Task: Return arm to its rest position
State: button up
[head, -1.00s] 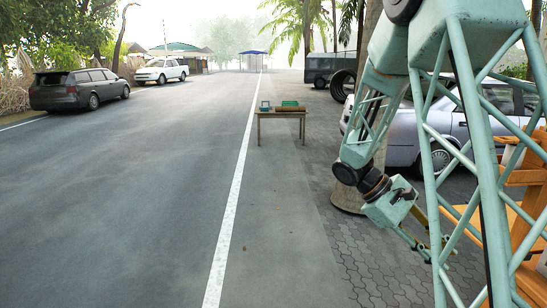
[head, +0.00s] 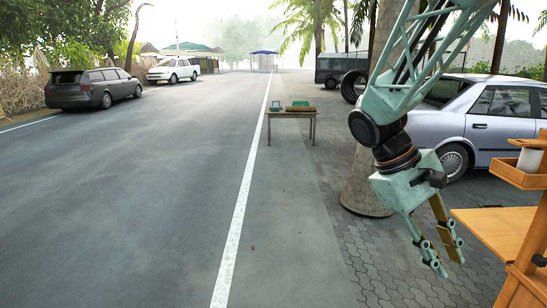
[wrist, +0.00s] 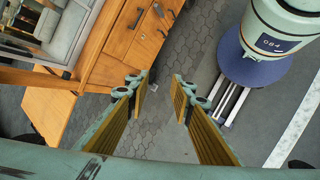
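My arm hangs down at the right of the head view. My gripper (head: 445,262) points downward above the grey paving, to the left of a wooden cabinet (head: 505,235). Its two fingers are apart, with nothing between them. The wrist view also shows my gripper (wrist: 161,84) open and empty, with bare paving between the fingertips. The cabinet (wrist: 128,40) with drawers is at the upper left there, apart from the fingers as far as I can tell.
A palm trunk (head: 370,165) rises behind my arm. A silver car (head: 490,125) is parked at the right. A small table (head: 291,114) with several items stands ahead on the roadside.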

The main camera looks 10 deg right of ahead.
jog(key=s+a+r+m+t+y, duration=0.1)
jog(key=s+a+r+t+y, duration=0.1)
jog(key=s+a, duration=0.6)
jog(key=s+a+r+t+y, duration=0.3)
jog(key=s+a+r+t, duration=0.2)
jog(key=a, duration=0.9)
jog(key=shift+s+r+m+y, duration=0.35)
jog(key=shift+s+r, duration=0.35)
jog(key=shift+s, duration=1.15)
notch_tip(320, 180, down, 3)
jog(key=b, duration=0.3)
jog(key=shift+s+d, duration=0.1)
jog(key=shift+d, duration=0.15)
